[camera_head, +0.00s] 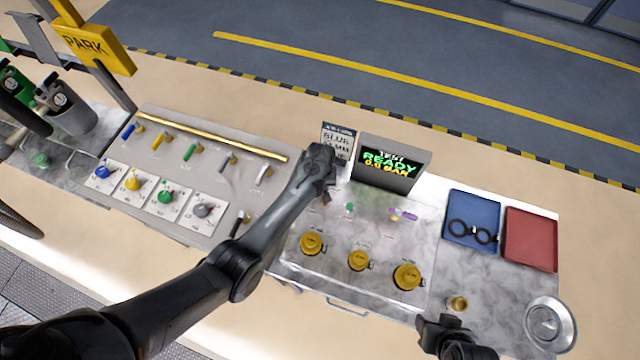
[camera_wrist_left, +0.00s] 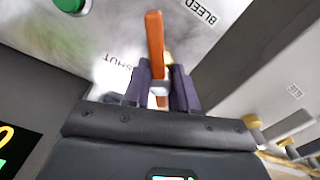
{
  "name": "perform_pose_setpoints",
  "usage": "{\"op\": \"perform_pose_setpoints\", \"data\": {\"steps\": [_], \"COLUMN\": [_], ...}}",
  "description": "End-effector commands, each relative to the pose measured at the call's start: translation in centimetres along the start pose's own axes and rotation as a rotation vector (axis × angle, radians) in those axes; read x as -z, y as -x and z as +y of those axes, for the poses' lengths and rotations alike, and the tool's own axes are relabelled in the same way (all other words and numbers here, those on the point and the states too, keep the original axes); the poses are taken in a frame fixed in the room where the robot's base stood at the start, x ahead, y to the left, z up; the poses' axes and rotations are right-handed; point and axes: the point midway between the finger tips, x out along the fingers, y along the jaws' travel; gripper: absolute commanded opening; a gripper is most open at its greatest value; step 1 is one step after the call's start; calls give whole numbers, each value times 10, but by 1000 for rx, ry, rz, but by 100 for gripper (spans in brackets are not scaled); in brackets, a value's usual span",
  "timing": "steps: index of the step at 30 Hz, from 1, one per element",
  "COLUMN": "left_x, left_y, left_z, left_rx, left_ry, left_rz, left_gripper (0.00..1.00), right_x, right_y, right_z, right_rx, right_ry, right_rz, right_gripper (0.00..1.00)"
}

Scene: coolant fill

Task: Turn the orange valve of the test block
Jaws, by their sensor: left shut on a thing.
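The orange valve (camera_wrist_left: 155,40) shows in the left wrist view as a long flat orange handle. The grey test block panel around it carries the printed words SHUT on one side and BLEED on the other. My left gripper (camera_wrist_left: 162,88) is shut on the handle, a dark finger on each side. In the head view my left gripper (camera_head: 326,190) reaches down beside the test display (camera_head: 393,165), with only a small bit of orange showing below it. My right gripper (camera_head: 447,328) is at the bottom edge near a small brass cap; its finger opening cannot be made out.
The display reads TEST READY 0.0 BAR. A green knob (camera_head: 349,209) and a purple handle (camera_head: 403,214) sit right of my left gripper. Several yellow caps (camera_head: 358,260) are in front. A blue tray (camera_head: 484,242) and red tray (camera_head: 530,240) lie at right.

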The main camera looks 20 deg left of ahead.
Motion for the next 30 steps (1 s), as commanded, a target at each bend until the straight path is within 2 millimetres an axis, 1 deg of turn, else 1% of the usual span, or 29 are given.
{"op": "perform_pose_setpoints", "data": {"steps": [1,3,12,21,30], "left_x": [0,0,0,0,0], "left_y": [2,2,0,-1,-1], "left_z": [0,0,0,0,0], "left_rx": [0,0,0,0,0], "left_ry": [47,114,399,671,868], "left_rz": [-1,0,0,-1,0], "left_gripper": [0,0,0,0,0], "right_x": [2,2,4,4,4], "right_y": [4,7,13,15,14], "right_z": [0,0,3,3,1], "right_rx": [0,-1,-8,-8,-3], "right_ry": [0,1,10,10,4], "right_rz": [0,0,-1,-1,-1], "right_gripper": [53,53,53,53,53]}}
